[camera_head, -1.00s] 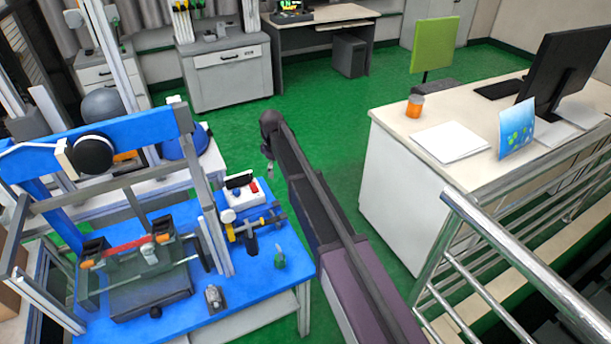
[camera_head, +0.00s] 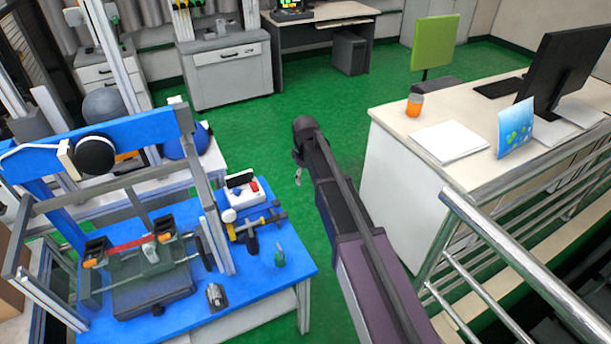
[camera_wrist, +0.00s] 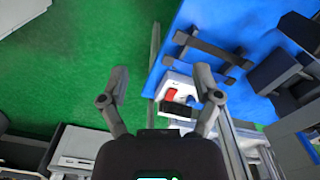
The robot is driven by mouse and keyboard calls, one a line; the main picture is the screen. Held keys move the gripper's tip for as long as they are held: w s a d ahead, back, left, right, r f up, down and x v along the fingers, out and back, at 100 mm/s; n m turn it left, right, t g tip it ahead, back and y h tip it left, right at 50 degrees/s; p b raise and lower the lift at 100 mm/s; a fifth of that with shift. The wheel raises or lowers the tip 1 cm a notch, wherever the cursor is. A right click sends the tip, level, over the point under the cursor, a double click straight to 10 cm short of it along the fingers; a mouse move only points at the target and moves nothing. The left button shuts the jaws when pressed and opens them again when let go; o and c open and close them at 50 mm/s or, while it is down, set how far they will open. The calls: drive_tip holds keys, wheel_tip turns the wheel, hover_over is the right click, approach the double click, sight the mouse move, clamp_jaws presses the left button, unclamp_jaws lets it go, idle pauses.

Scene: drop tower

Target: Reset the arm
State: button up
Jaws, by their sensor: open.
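My gripper shows at the bottom of the wrist view (camera_wrist: 160,97), with its two fingers spread apart and nothing between them. It is open and empty. In the head view my arm reaches up from the bottom right over the green floor, and a small part of the gripper (camera_head: 298,176) shows below its far end. The gripper is to the right of the blue table (camera_head: 262,303), clear of it. The rest of the gripper is hidden behind the arm.
A control box with a red button (camera_head: 243,190) and a frame rig (camera_head: 150,262) stand on the blue table. A white desk (camera_head: 395,170) with a monitor (camera_head: 565,75) and a metal railing (camera_head: 520,245) are on the right. Green floor lies free between them.

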drive_tip(key=shift+d, duration=0.1)
idle(0.5)
drive_tip(key=s+d+r+m+p, duration=0.2)
drive_tip(key=s+d+m, duration=0.3)
drive_tip(key=s+d, duration=0.6)
drive_tip(key=s+d+r+m+p, duration=0.2)
drive_tip(key=s+d+m, duration=0.4)
drive_tip(key=s+d, duration=0.5)
drive_tip(key=shift+d+r, duration=0.15)
drive_tip(key=shift+d, duration=0.75)
